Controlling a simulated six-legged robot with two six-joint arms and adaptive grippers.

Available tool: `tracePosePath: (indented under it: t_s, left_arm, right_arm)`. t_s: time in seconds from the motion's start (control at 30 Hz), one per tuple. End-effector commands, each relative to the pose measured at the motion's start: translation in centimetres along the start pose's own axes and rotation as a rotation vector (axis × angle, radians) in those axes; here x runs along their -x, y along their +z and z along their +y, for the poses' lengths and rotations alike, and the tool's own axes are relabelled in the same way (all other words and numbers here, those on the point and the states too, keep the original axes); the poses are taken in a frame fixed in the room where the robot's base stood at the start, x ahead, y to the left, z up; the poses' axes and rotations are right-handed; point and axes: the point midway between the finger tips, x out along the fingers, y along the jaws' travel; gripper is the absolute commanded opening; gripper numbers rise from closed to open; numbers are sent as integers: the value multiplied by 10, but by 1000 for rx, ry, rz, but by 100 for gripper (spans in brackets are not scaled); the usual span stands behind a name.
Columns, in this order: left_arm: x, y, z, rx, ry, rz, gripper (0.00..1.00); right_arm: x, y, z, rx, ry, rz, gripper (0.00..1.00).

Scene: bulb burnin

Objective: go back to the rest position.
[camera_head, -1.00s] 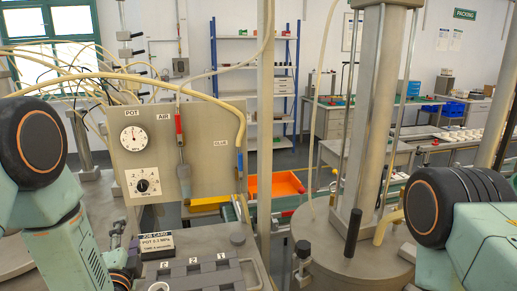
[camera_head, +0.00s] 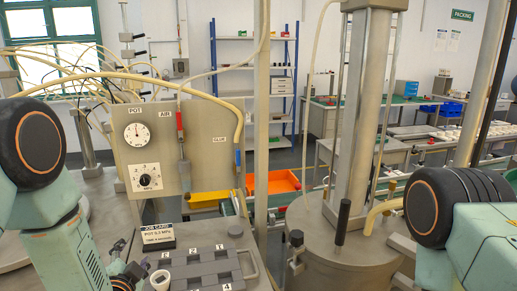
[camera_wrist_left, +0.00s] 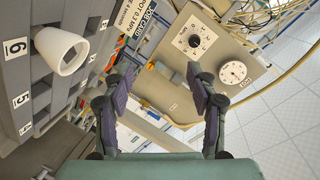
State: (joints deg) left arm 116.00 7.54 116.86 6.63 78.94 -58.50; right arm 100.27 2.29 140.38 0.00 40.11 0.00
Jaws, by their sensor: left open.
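My left gripper (camera_head: 122,268) is low at the left in the head view, beside the grey numbered rack (camera_head: 242,262). In the left wrist view the left gripper (camera_wrist_left: 160,88) has its two purple-padded fingers wide apart, with nothing between them. A white cone-shaped piece (camera_wrist_left: 60,50) stands in the rack near label 6, apart from the fingers. It also shows at the bottom of the head view (camera_head: 160,279). My right arm comes in from the right in the head view, but its gripper is out of view.
A panel (camera_head: 205,135) with a POT gauge (camera_head: 137,133) and knob (camera_head: 147,180) stands behind the rack. A job card (camera_head: 158,236) stands at the rack's back left. A tall metal cylinder (camera_head: 355,120) rises at the right of centre. An orange bin (camera_head: 275,182) is farther back.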

Motion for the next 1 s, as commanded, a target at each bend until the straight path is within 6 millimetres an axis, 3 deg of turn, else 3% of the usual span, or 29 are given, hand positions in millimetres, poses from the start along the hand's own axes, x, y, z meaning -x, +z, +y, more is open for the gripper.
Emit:
tracePosePath:
  t_s: [0.17, 0.27, 0.47, 0.6, 0.7, 0.8, 0.9, 1.0]
  left_arm:
    - [30, 38, 66, 258, 215, -143, 58]
    - [62, 70, 117, 413, 347, -284, 58]
    - [142, 131, 203, 633, 534, -607, 58]
    - [208, 173, 252, 715, 625, -851, 58]
    - [258, 202, 282, 730, 678, -1018, 58]
    - [294, 223, 303, 695, 727, -1110, 58]
    - [311, 236, 315, 672, 749, -1146, 58]
    - [315, 242, 322, 664, 756, -1158, 58]
  right_arm:
    - [-10, 0, 0, 0, 0, 1, 40]
    - [-22, 0, 0, 0, 0, 0, 40]
    - [-49, 0, 0, 0, 0, 0, 40]
    - [-72, 0, 0, 0, 0, 0, 40]
    - [-91, 0, 1, 0, 0, 0, 40]
    - [-108, 0, 1, 0, 0, 0, 40]
    - [-120, 0, 1, 0, 0, 0, 40]
    - [-125, 0, 1, 0, 0, 0, 40]
